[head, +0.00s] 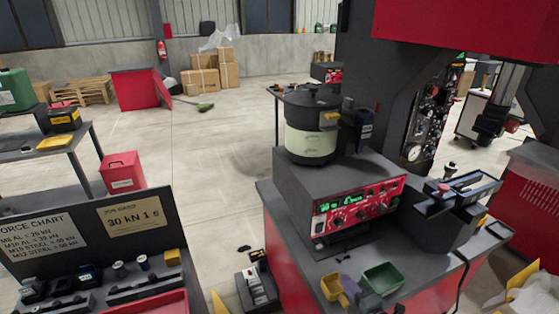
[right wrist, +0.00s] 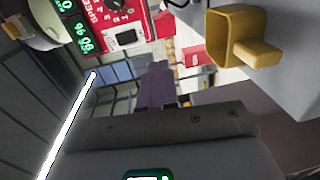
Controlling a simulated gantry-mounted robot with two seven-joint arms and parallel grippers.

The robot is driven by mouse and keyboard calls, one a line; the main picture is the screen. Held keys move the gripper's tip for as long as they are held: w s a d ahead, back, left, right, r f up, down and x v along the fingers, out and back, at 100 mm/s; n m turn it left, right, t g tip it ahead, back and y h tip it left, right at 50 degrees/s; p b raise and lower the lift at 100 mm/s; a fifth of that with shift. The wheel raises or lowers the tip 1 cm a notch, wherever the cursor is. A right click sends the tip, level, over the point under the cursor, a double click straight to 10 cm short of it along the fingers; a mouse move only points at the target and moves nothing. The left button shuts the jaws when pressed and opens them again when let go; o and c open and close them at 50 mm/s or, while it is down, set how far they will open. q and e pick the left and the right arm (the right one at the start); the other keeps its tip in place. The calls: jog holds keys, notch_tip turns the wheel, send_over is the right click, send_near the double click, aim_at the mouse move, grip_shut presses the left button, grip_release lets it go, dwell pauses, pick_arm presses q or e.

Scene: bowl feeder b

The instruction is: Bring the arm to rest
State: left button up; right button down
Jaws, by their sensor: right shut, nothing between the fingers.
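The yellow bin also shows at the upper right of the right wrist view (right wrist: 228,42), apart from the fingers. I cannot tell the exact height of the gripper above the bench. My left gripper is not in view.
The bowl feeder (head: 312,125) stands on a grey unit with a red control panel (head: 355,207) behind the bins. A black device (head: 445,210) stands right of it. A force chart board (head: 85,235) and a red tray (head: 150,303) are at lower left.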

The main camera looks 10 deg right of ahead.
jog(key=shift+m+g, duration=0.4)
jog(key=shift+g, duration=0.2)
jog(key=s+f, duration=0.1)
jog(key=f, duration=0.1)
jog(key=s+a+f, duration=0.1)
jog(key=s, duration=0.1)
jog(key=s+a+f, duration=0.1)
jog(key=f, duration=0.1)
jog(key=shift+s+f, duration=0.35)
jog(key=s+a+f+m+g, duration=0.1)
jog(key=s+a+f+m, duration=0.2)
jog(key=s, duration=0.5)
jog(key=s+r+m+g+h, duration=0.2)
jog(key=s+m+g+h, duration=0.2)
jog(key=s+m+g, duration=1.3)
jog(key=s+r+n+t+p, duration=0.2)
jog(key=r+t+p, duration=0.4)
jog(key=r+p, duration=2.7)
jog(key=shift+s+d+r, duration=0.25)
jog(key=shift+s+d, duration=0.15)
jog(key=shift+s, duration=0.3)
